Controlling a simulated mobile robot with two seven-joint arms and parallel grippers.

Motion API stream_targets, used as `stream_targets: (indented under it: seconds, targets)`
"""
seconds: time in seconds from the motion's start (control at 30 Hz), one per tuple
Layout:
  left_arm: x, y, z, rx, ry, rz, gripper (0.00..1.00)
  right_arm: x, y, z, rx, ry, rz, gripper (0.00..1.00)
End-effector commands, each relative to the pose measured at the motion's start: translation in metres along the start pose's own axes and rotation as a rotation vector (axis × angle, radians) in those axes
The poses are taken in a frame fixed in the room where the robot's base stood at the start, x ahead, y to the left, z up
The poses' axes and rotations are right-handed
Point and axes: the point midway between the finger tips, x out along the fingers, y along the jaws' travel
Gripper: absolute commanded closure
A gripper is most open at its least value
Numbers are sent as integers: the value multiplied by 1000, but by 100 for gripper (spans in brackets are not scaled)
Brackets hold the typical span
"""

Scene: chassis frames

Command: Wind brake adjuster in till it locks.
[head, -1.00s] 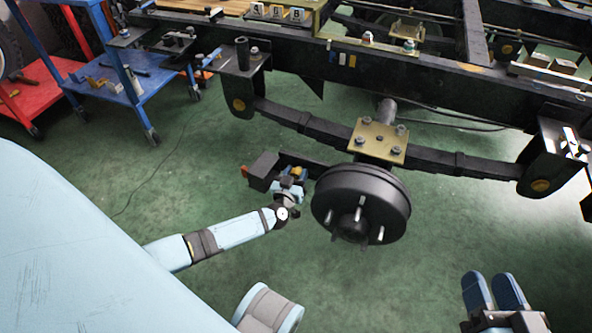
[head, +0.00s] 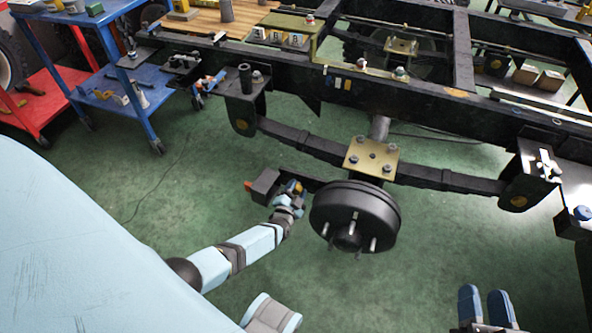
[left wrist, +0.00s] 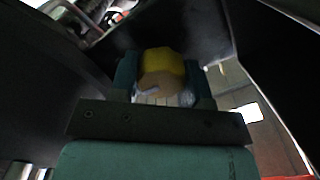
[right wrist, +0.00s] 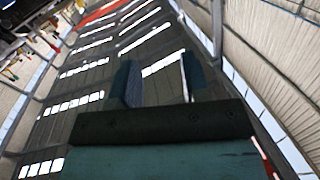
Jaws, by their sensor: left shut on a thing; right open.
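The brake adjuster shows as a round yellow knob (left wrist: 160,62) between the two fingers of my left gripper (left wrist: 163,88) in the left wrist view. In the head view the left gripper (head: 291,193) is at the dark box-shaped part beside the drum, with a bit of the yellow knob (head: 294,186) showing. The gripper is shut on the knob; its exact contact is dim. The black brake drum (head: 350,215) with wheel studs is just right of it. My right gripper (head: 485,294) is open and empty at the lower right, its fingers apart in the right wrist view (right wrist: 158,82).
The black chassis rail (head: 420,95) and leaf spring (head: 300,140) run above the drum, with a brass-coloured plate (head: 371,157) on the spring. A blue trolley (head: 105,85) with tools stands at the upper left. The green floor (head: 190,185) left of the drum is clear.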

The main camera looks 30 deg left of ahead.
Motion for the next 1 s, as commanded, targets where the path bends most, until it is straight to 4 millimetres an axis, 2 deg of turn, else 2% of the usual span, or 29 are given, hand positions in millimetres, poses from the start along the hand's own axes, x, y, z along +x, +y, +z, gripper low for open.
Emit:
stream_targets:
  seconds: [0.4, 1.0]
  targets:
    - [-1, 2, 0, 228, -1, 2, 80, -3, 8, 14, -11, -78, 29, 57]
    - [0, 2, 0, 276, 0, 1, 80, -5, 9, 18, -11, -95, 35, 57]
